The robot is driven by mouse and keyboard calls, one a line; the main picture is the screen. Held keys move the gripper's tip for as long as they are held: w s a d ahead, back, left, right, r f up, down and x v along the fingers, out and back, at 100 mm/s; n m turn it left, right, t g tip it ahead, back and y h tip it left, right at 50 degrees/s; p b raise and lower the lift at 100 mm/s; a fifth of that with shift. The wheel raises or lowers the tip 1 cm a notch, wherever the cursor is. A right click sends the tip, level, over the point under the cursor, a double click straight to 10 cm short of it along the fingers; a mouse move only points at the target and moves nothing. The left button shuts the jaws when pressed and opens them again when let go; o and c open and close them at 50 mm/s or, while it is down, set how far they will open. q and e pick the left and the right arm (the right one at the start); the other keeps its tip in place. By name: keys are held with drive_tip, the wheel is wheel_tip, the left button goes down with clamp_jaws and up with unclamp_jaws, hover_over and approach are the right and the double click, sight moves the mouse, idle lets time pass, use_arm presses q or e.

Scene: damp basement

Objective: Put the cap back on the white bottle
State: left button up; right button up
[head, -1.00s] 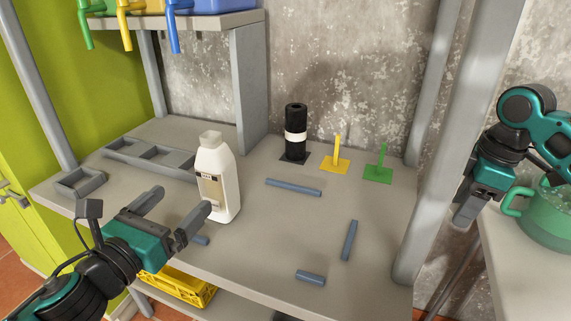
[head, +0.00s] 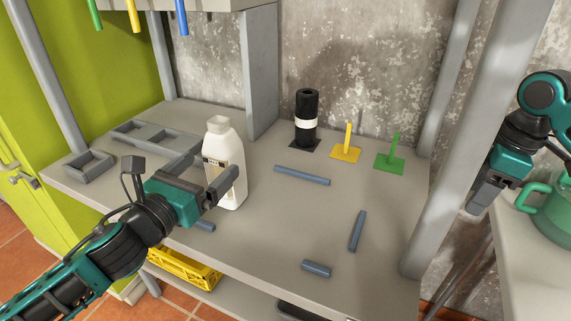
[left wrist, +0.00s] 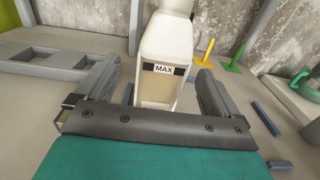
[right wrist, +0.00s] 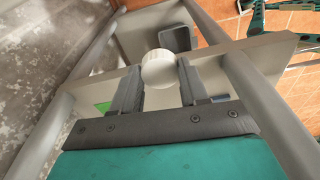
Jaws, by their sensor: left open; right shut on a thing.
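The white bottle (head: 224,140) stands upright on the grey bench, its neck bare at the top. In the left wrist view the bottle (left wrist: 157,90) stands between the fingers and shows a "MAX" label. My left gripper (head: 208,170) is open, with one finger on either side of the bottle's body. My right gripper (head: 479,199) is off to the right, beyond the grey post. In the right wrist view it is shut on a round white cap (right wrist: 166,68) at its fingertips. The cap is not discernible in the head view.
Behind stand a black cylinder (head: 306,118), a yellow peg (head: 348,140) and a green peg (head: 394,150). Several blue-grey bars, one of them here (head: 302,175), lie on the bench. A grey post (head: 455,140) stands between bench and right arm, near a green mug (head: 552,215).

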sight(229, 150)
use_arm(q)
drive_tip(key=shift+x, duration=1.1)
drive_tip(key=x, duration=0.5)
drive_tip(key=shift+d+f+b, duration=0.15)
drive_tip(key=shift+d+b, duration=0.1)
drive_tip(key=shift+b, duration=0.05)
use_arm(e)
drive_tip(key=shift+f, duration=0.3)
use_arm(q)
drive_tip(key=shift+c, duration=0.2)
drive_tip(key=c, duration=1.3)
